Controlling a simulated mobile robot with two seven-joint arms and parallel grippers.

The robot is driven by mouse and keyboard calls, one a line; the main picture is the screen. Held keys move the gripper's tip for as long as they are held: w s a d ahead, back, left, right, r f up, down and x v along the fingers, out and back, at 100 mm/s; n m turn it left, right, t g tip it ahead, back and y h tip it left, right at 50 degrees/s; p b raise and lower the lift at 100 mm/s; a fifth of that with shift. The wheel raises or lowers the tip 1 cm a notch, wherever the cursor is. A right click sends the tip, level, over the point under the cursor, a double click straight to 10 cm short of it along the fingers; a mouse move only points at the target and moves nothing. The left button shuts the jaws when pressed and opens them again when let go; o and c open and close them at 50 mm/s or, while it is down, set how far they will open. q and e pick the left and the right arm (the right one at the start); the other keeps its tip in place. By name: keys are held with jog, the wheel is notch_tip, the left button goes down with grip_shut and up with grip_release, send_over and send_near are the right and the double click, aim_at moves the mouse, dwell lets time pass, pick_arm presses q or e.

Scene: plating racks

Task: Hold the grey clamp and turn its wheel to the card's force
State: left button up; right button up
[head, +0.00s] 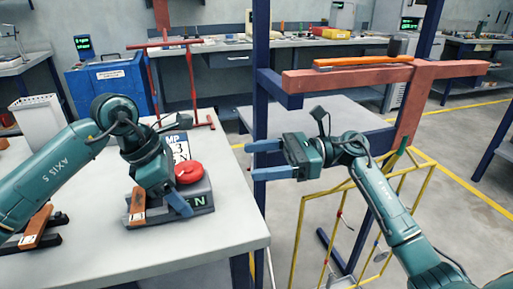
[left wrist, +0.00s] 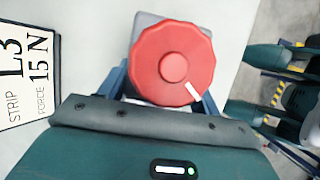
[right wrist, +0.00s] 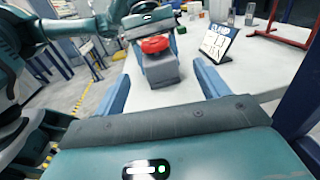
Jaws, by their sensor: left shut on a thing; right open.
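The grey clamp (head: 200,199) stands on the white table near its right edge, with an "N" on its front. Its red wheel (head: 190,172) is on top; in the left wrist view the wheel (left wrist: 172,65) has a white mark at its lower right. My left gripper (head: 165,203) is shut on the clamp's body, below the wheel; the contact is partly hidden. The card (left wrist: 27,70) reads STRIP L3, FORCE 15 N and stands beside the clamp. My right gripper (head: 264,160) is open and empty, right of the clamp and apart from it, past the table edge.
Orange-and-black pieces (head: 37,226) lie on the table left of the clamp. A red stand (head: 190,85) is at the table's back. A blue post (head: 261,110), a red beam (head: 345,78) and a yellow frame (head: 300,235) stand near my right arm.

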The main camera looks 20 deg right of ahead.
aim_at(199, 163)
jog(key=a+t, duration=0.1)
jog(key=a, duration=0.3)
jog(key=a+m+t, duration=0.1)
jog(key=a, duration=0.3)
jog(key=a+m+t, duration=0.1)
jog(key=a, duration=0.3)
jog(key=shift+r+h, duration=0.3)
jog(key=shift+w, duration=0.2)
jog(key=n+g, duration=0.1)
jog(key=g, duration=0.1)
jog(key=n+g, duration=0.2)
jog(key=g, duration=0.1)
jog(key=w+n+g, duration=0.1)
jog(key=n+g, duration=0.1)
jog(key=g, duration=0.1)
jog(key=shift+y, duration=0.4)
jog(key=w+d, duration=0.2)
jog(key=d, duration=1)
jog(key=shift+n+g, duration=0.3)
